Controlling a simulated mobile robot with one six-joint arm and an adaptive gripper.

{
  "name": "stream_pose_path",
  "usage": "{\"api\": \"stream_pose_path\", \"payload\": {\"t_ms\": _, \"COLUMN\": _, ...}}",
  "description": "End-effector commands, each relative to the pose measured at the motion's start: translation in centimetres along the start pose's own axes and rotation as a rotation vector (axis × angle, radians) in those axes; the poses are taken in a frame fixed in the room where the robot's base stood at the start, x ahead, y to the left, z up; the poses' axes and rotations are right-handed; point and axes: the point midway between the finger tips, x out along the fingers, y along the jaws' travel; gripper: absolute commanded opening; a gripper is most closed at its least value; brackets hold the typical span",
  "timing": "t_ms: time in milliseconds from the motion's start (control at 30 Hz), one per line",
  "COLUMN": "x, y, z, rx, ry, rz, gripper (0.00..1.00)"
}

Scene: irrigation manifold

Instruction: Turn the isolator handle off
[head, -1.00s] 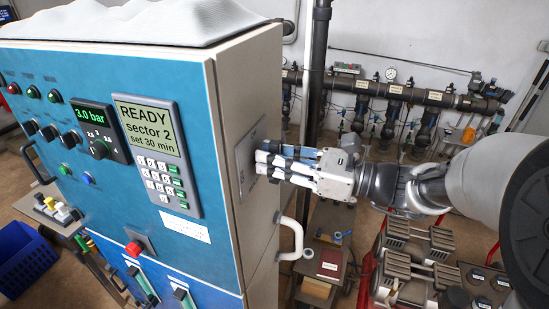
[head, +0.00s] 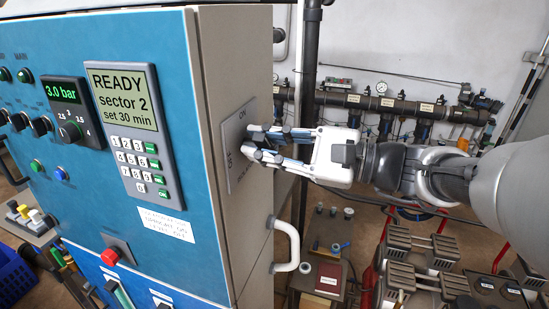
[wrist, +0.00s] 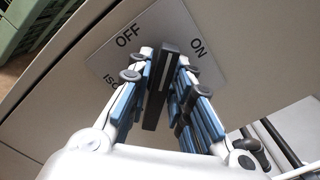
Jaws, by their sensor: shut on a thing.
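The isolator plate (head: 236,165) is on the beige side of the blue cabinet. The wrist view shows the plate (wrist: 200,72) with OFF on the left, ON on the right and part of an ISO label. The black isolator handle (wrist: 160,90), with a white line, points between OFF and ON. My gripper (wrist: 165,58) has a finger on each side of the handle and is shut on it. In the head view my gripper (head: 254,143) reaches the plate from the right, and its fingers hide the handle.
The blue cabinet front (head: 60,150) carries a READY display (head: 123,97), knobs and a red button (head: 110,256). A white door handle (head: 290,245) sticks out below my gripper. Pipes (head: 390,103) run along the back wall.

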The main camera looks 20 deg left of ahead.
Motion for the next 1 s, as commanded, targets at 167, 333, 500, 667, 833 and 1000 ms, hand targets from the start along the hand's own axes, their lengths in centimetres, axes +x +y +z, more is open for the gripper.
{"api": "stream_pose_path", "payload": {"t_ms": 167, "x": 0.0, "y": 0.56, "z": -0.42, "rx": -0.173, "ry": 0.0, "rz": 0.0, "gripper": 0.0}}
{"api": "stream_pose_path", "payload": {"t_ms": 333, "x": 0.0, "y": 0.74, "z": -0.5, "rx": -0.334, "ry": 0.0, "rz": 0.001, "gripper": 0.0}}
{"api": "stream_pose_path", "payload": {"t_ms": 500, "x": 0.0, "y": 0.84, "z": -0.5, "rx": -0.491, "ry": -0.001, "rz": 0.0, "gripper": 0.0}}
{"api": "stream_pose_path", "payload": {"t_ms": 667, "x": 0.0, "y": 0.92, "z": -0.55, "rx": -0.62, "ry": -0.001, "rz": 0.001, "gripper": 0.0}}
{"api": "stream_pose_path", "payload": {"t_ms": 833, "x": 0.0, "y": 0.92, "z": -0.52, "rx": -0.731, "ry": -0.001, "rz": 0.002, "gripper": 0.0}}
{"api": "stream_pose_path", "payload": {"t_ms": 1000, "x": 0.0, "y": 0.88, "z": -0.48, "rx": -0.808, "ry": 0.0, "rz": 0.002, "gripper": 0.0}}
